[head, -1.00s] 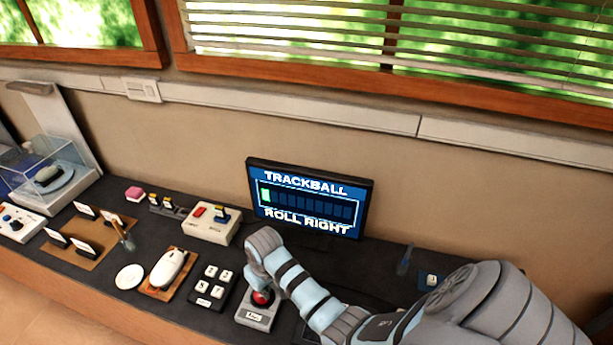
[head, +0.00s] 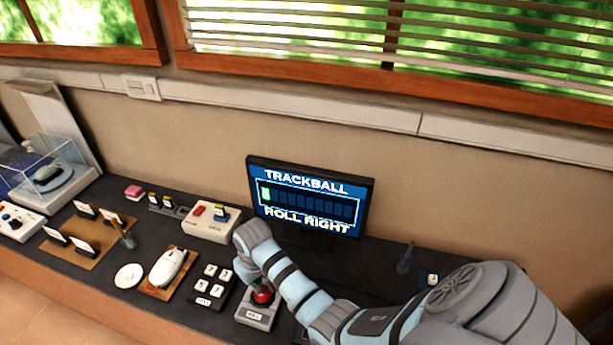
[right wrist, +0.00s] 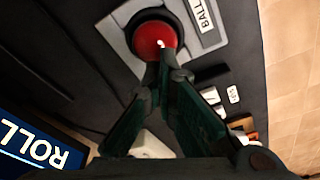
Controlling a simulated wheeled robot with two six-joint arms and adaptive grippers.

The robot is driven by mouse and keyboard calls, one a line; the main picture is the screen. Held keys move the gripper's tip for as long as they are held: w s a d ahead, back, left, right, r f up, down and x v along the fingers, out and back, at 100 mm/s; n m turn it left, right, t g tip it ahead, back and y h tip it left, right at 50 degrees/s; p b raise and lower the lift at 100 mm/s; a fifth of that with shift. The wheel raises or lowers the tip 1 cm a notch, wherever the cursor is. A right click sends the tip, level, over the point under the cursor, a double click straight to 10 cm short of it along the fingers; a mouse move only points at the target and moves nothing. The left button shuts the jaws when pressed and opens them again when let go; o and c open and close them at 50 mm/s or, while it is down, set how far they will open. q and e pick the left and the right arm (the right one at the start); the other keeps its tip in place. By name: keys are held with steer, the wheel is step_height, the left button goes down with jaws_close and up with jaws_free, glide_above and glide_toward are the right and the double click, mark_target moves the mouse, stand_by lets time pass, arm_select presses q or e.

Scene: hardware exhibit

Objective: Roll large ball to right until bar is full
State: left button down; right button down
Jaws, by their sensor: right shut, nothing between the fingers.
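The large red ball (head: 262,296) sits in a grey housing (head: 254,318) on the dark counter, partly hidden by my right gripper (head: 260,284). In the right wrist view the ball (right wrist: 152,37) shows in a dark ring beside a "BALL" label. My right gripper (right wrist: 166,64) is shut and empty, its fingertips at the ball's near edge; they look in contact, but I cannot be certain. The monitor (head: 309,196) behind reads "TRACKBALL" and "ROLL RIGHT". Its bar has one green segment lit at the left end; the others are dark. My left gripper is not in view.
A keypad (head: 212,284) stands just left of the ball housing, with a mouse on a brown board (head: 168,270) and a white disc (head: 129,276) farther left. A beige box (head: 210,223) stands behind the keypad. A small white key (head: 432,280) is at right.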

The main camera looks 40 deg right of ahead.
steer(key=shift+f+b, duration=0.3)
steer(key=shift+f, duration=0.25)
stand_by(0.5)
steer(key=shift+s+d+r+p, duration=0.15)
steer(key=shift+s+p, duration=0.1)
steer(key=shift+p, duration=0.35)
steer(key=shift+s, duration=0.1)
steer(key=shift+s+d, duration=0.2)
steer(key=shift+s+d+f, duration=0.1)
steer(key=shift+s+f, duration=0.1)
steer(key=shift+s, duration=0.05)
steer(key=shift+s+d, duration=0.15)
steer(key=shift+s, duration=0.05)
steer(key=shift+r, duration=0.65)
